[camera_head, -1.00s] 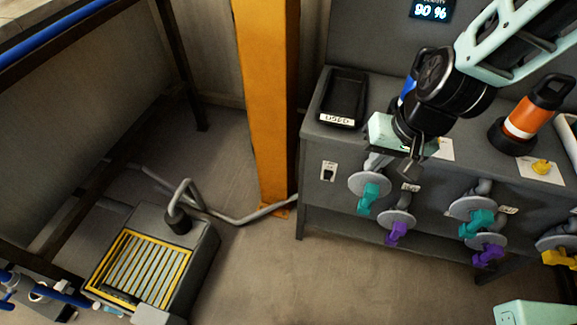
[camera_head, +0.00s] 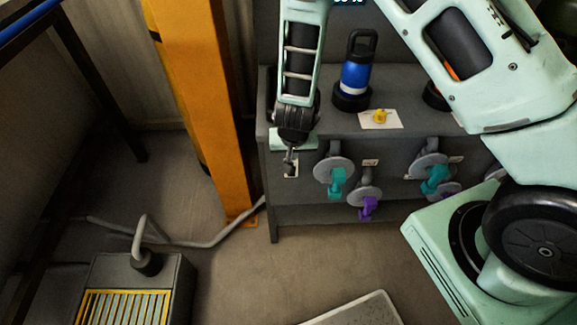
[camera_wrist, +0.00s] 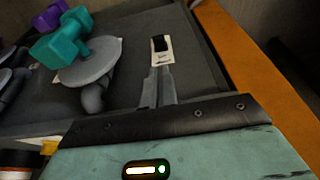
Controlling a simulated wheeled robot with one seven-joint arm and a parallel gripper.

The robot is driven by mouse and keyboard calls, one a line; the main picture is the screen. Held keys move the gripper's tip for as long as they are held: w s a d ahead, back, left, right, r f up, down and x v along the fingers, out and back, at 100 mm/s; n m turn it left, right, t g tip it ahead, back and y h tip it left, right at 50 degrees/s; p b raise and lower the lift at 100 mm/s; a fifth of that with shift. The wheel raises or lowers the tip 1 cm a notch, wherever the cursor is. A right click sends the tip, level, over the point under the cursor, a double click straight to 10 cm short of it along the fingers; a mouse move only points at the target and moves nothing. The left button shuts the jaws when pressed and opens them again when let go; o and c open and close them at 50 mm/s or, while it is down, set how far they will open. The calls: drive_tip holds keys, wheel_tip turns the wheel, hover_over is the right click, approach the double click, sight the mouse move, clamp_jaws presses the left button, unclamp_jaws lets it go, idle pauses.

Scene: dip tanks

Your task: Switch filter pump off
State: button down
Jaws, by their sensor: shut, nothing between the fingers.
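A small white switch plate with a black rocker (camera_wrist: 159,43) is on the dark grey bench's front panel; its label is too small to read. In the head view the plate (camera_head: 291,171) is partly hidden by my gripper (camera_head: 289,158). In the wrist view my gripper (camera_wrist: 159,75) is shut and empty, its fingertips pointing at the lower, labelled end of the plate. I cannot tell whether they touch it, or which way the rocker is set. Which unit is the filter pump is not clear.
Teal (camera_head: 337,182) and purple (camera_head: 367,208) valve handles sit right of the switch. A blue bottle (camera_head: 355,77) and a yellow knob on a card (camera_head: 381,116) stand on the bench. An orange post (camera_head: 205,110) is left; a yellow-grilled box (camera_head: 168,275) is on the floor.

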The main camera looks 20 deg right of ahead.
sight(292, 173)
drive_tip(key=x, duration=1)
drive_tip(key=shift+f+b, duration=0.1)
drive_tip(key=shift+b, duration=0.35)
